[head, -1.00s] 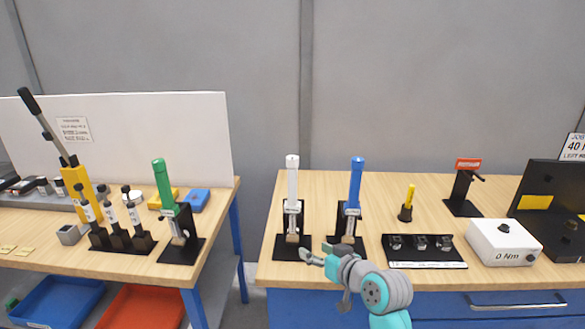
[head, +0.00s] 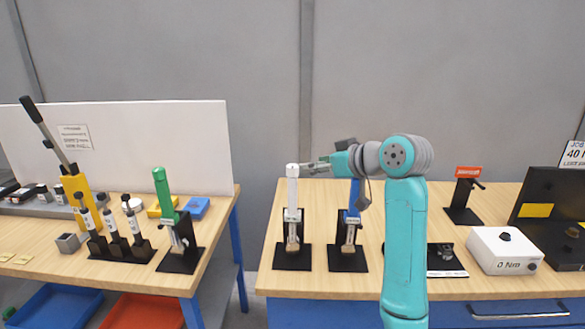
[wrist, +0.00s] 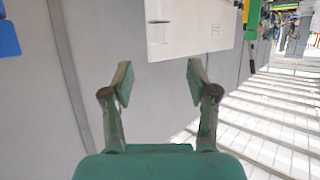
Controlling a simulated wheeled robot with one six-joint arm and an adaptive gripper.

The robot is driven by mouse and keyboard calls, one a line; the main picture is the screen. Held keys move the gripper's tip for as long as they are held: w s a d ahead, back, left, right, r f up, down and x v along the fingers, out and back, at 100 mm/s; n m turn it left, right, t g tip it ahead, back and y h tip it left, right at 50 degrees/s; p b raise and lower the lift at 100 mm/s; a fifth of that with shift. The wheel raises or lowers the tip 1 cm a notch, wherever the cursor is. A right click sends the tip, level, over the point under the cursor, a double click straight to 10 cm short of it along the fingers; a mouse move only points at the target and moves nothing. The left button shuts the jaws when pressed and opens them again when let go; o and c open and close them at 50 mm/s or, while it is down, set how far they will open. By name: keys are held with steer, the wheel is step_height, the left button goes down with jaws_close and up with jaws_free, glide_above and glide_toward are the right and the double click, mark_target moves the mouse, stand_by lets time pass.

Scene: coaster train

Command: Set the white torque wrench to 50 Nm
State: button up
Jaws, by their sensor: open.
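The white torque wrench (head: 292,203) stands upright in a black stand (head: 292,257) near the front left of the right-hand bench, its white handle on top. My gripper (head: 308,168) is open and level with the top of the white handle, just to its right in the head view. I cannot tell whether it touches the handle. In the wrist view the gripper fingers (wrist: 158,85) are spread apart with nothing between them, and the white wrench is not seen there. The scale reading on the wrench is too small to read.
A blue-handled wrench (head: 352,215) stands to the right, partly behind my arm. A green-handled wrench (head: 165,205) stands on the left bench. A white box reading 0 Nm (head: 505,250) and a red-topped fixture (head: 464,190) are farther right. A gap separates the benches.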

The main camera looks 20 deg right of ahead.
mark_target(295, 167)
steer(key=x, duration=0.9)
steer(key=shift+w+a, duration=0.15)
steer(key=shift+w, duration=0.05)
steer(key=shift+f, duration=0.1)
jaws_close()
